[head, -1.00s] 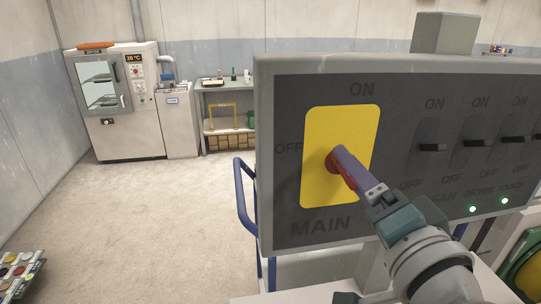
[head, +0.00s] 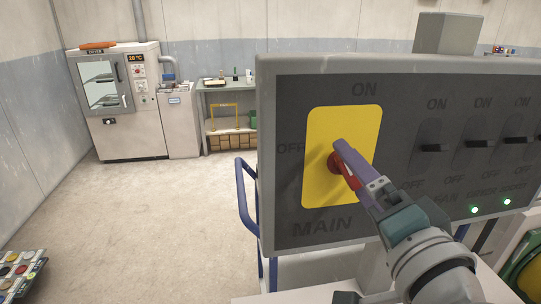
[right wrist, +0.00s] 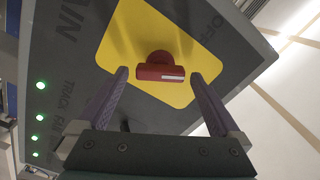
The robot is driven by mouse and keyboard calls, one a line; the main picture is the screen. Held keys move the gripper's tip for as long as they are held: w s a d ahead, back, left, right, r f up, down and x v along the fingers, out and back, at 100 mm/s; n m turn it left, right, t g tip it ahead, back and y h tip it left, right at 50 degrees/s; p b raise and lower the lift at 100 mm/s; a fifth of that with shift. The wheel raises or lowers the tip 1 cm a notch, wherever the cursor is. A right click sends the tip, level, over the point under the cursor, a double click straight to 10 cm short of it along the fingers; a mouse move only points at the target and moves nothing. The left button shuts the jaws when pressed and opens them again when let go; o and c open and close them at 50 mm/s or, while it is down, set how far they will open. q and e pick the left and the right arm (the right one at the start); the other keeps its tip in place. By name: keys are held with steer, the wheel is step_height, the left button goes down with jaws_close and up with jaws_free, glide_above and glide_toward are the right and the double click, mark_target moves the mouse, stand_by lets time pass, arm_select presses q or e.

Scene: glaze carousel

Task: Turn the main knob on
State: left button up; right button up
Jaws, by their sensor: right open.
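The red main knob (head: 333,163) sits on the yellow plate (head: 318,125) of the grey switch panel (head: 285,225). OFF is printed left of the plate, ON above and MAIN below. My right gripper (head: 345,158) is in front of the knob and partly covers it. In the right wrist view the gripper (right wrist: 158,78) is open, with one finger on each side of the knob (right wrist: 155,72) and gaps between. The knob's white mark points right there, away from the MAIN lettering, toward the ON side. My left gripper is not in view.
Several smaller black switches (head: 434,147) line the panel's right part, with green lights (head: 474,210) lit below. A blue rail (head: 243,198) stands left of the panel. A dryer (head: 130,110) and a shelf (head: 228,115) are at the back. The floor between is clear.

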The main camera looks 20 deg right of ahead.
steer(key=b+v, duration=0.3)
steer(key=v, duration=0.7)
steer(key=shift+w+a, duration=0.1)
stand_by(0.3)
